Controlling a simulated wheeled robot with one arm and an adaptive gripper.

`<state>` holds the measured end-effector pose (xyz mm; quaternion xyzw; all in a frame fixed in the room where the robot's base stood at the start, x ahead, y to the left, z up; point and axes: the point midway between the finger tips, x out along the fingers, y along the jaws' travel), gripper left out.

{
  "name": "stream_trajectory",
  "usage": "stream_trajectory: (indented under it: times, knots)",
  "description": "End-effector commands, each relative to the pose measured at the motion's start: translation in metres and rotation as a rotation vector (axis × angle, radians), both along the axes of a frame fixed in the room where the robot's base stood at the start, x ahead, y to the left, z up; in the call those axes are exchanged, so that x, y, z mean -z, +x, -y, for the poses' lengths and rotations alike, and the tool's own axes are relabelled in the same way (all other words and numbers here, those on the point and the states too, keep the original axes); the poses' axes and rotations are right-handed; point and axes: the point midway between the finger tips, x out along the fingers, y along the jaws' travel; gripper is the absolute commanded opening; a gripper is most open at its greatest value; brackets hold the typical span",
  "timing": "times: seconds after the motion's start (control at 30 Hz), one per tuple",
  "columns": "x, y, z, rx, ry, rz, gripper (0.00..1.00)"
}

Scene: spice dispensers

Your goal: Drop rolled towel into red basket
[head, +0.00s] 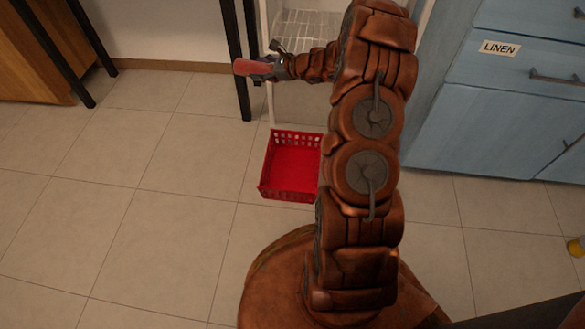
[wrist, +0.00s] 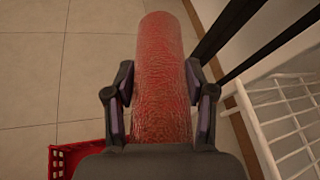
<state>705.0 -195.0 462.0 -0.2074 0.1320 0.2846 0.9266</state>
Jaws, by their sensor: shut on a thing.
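The rolled towel (wrist: 160,75) is a red, rough-textured roll. In the wrist view it lies lengthwise between the fingers of my gripper (wrist: 161,100), which is shut on it. In the head view the towel (head: 245,67) sticks out to the left of my gripper (head: 262,68), held well above the floor. The red basket (head: 293,168) stands on the floor, lower and a little to the right of the towel in the head view, and its visible inside looks empty. My arm hides its right edge. A corner of the basket (wrist: 68,155) shows at the bottom left of the wrist view.
A white wire rack (wrist: 285,120) stands right of my gripper in the wrist view. Black legs (head: 238,60) stand close by. Blue drawers (head: 490,90) labelled LINEN are at the right. Tiled floor (head: 120,190) at the left is clear.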

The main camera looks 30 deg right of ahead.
Motion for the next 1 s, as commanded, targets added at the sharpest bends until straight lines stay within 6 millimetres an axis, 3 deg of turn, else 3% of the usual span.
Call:
stream_trajectory:
  times: [0.03,0.23,0.6,0.8,1.0]
  knots:
    - [0.019,-0.006,0.008,-0.011,0.003,-0.007,0.16]
    - [0.076,-0.035,0.029,-0.081,0.001,-0.003,0.16]
    - [0.182,-0.112,0.049,-0.218,0.004,-0.004,0.16]
    - [0.211,-0.142,0.052,-0.262,0.001,-0.003,0.16]
    - [0.221,-0.149,0.052,-0.274,-0.001,-0.002,0.16]
